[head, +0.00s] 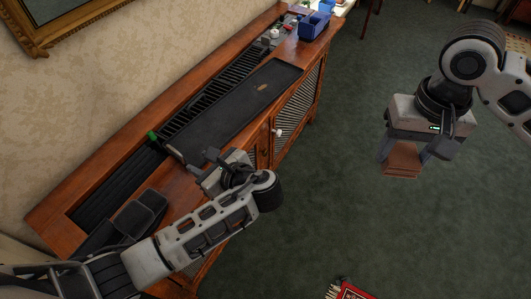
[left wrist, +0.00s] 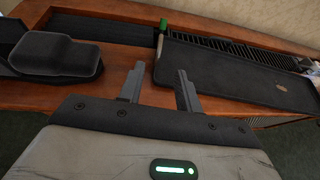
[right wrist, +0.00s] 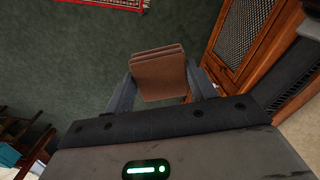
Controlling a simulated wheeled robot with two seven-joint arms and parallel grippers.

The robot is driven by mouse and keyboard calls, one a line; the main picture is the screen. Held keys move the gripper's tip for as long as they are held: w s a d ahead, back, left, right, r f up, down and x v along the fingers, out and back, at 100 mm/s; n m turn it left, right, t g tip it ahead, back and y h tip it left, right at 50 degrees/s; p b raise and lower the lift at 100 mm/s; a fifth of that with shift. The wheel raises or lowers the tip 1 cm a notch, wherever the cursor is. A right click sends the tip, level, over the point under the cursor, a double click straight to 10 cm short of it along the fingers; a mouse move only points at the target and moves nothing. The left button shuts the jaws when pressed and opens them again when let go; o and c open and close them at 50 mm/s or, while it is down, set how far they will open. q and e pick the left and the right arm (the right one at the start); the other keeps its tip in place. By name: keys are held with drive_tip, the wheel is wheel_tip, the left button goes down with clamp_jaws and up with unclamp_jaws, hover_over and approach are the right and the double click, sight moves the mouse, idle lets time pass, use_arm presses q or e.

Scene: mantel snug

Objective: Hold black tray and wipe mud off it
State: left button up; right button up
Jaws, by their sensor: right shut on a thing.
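The black tray (head: 228,118) lies flat on top of the wooden cabinet, with a small brown mud spot (head: 262,88) toward its far end. The tray also shows in the left wrist view (left wrist: 225,75), with the spot (left wrist: 282,87) at right. My left gripper (head: 200,163) is open and empty at the tray's near end. In its wrist view one finger overlaps the tray's near corner; contact cannot be told. My right gripper (head: 402,152) is shut on a brown folded pad (head: 402,160), held over the floor right of the cabinet. The pad fills its wrist view's centre (right wrist: 160,75).
The wooden cabinet (head: 60,208) has a slatted black grille (head: 237,72) beside the tray. A green item (head: 152,136) sits by the tray's corner, and a black object (head: 140,214) lies nearer. A blue bin (head: 314,25) stands at the far end. Open floor lies right.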

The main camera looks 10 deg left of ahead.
sight(177, 152)
use_arm(q)
drive_tip(key=b+x, duration=0.1)
drive_tip(key=x, duration=1.1)
drive_tip(key=shift+s+r, duration=0.1)
idle(0.4)
clamp_jaws()
idle(1.1)
